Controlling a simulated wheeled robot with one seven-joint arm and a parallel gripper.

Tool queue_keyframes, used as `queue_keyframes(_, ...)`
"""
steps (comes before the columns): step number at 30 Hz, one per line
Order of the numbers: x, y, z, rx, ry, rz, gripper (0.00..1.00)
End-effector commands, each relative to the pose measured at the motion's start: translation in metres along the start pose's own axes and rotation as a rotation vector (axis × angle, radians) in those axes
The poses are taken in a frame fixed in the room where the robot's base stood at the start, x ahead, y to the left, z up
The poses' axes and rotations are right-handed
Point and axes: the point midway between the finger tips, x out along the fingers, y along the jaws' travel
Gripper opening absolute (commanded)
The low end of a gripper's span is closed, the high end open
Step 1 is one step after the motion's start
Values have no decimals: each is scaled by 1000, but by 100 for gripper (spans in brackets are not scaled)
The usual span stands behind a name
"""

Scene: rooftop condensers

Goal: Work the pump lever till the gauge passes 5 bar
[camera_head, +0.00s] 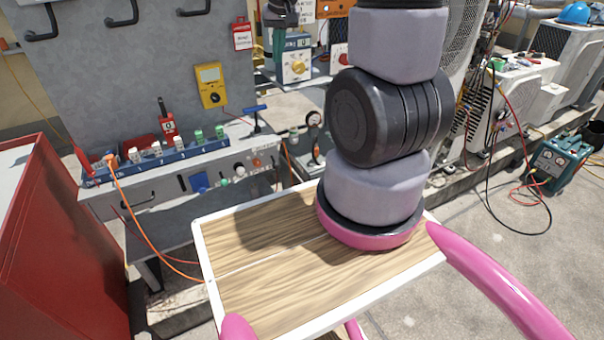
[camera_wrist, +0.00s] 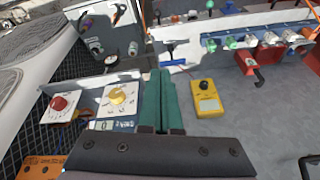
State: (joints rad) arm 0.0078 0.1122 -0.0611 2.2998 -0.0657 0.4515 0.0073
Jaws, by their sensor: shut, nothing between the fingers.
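My gripper (camera_head: 278,62) has teal fingers, pressed together and empty; they also show in the wrist view (camera_wrist: 160,78). In the head view it hangs in front of a panel with a yellow knob. A blue T-shaped handle (camera_head: 256,112) stands at the right end of the grey bench and looks like the pump lever, though I cannot be sure. It also shows in the wrist view (camera_wrist: 170,50), apart from the fingertips. A small round gauge (camera_head: 314,119) stands to its right; in the wrist view it is at the top left (camera_wrist: 119,12). Its reading is too small to tell.
A yellow meter (camera_head: 210,85) hangs on the grey board. A blue manifold (camera_head: 160,158) with several coloured valves lies on the bench. A red cabinet (camera_head: 60,240) stands at left. Condenser units (camera_head: 490,105) and hoses are at right; an orange hose (camera_head: 140,225) hangs in front of the bench.

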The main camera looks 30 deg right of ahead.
Motion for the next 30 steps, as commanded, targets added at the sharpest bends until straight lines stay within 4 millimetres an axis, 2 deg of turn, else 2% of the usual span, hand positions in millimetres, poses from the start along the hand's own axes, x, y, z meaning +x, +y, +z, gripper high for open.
queue_keyframes(1, 22, 3, -1, -13, -22, 13, 0)
queue_keyframes(8, 111, 19, 1, -81, -87, 60, 0)
queue_keyframes(13, 178, 32, 15, -138, -136, 87, 0)
queue_keyframes(18, 242, 47, 39, -195, -186, 105, 0)
queue_keyframes(24, 297, 61, 69, -249, -230, 116, 0)
queue_keyframes(30, 321, 67, 83, -275, -247, 117, 0)
